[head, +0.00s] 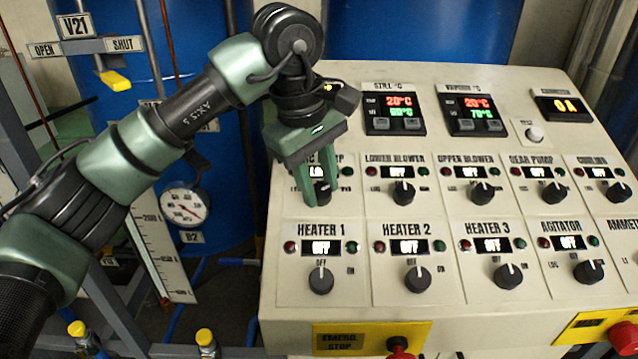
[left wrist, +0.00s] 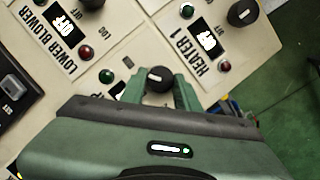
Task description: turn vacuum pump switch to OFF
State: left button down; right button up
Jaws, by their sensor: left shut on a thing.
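The vacuum pump switch is a black round knob (head: 323,191) at the left end of the upper switch row on the sloped control panel. Its label and small display are mostly hidden by my left gripper (head: 319,196), so I cannot read its setting clearly. My left gripper comes from above, with its green fingers on either side of the knob, shut on it. In the left wrist view the knob (left wrist: 159,78) sits between the fingertips (left wrist: 160,84). My right gripper is out of view.
The lower blower knob (head: 403,193) is close on the right, and the heater 1 knob (head: 321,280) is below. A red emergency stop button (head: 400,347) is at the front edge. A pressure gauge (head: 184,205) and blue tanks (head: 420,35) stand behind and left.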

pick_arm(q)
jog(key=shift+f+n+b, duration=0.15)
jog(key=shift+n+b, duration=0.25)
jog(key=shift+b, duration=0.15)
jog(key=n+t+b, duration=0.1)
jog(key=n+b, duration=0.2)
jog(key=n+h+b, duration=0.1)
jog(key=n+b, duration=0.2)
jog(key=b, duration=0.1)
jog(key=shift+s+a+f+n+t, duration=0.1)
jog(key=shift+s+a+n+t, duration=0.1)
jog(key=shift+n+t, duration=0.15)
jog(key=shift+n+t+h+b, duration=0.3)
jog(key=shift+n+t+b, duration=0.25)
jog(key=shift+n+b, duration=1.35)
jog(key=shift+r, duration=0.2)
jog(key=c, duration=1)
grip_release()
jog(key=shift+c, duration=0.2)
jog(key=shift+s, duration=0.1)
jog(key=v, duration=0.7)
jog(key=shift+r+b, duration=0.35)
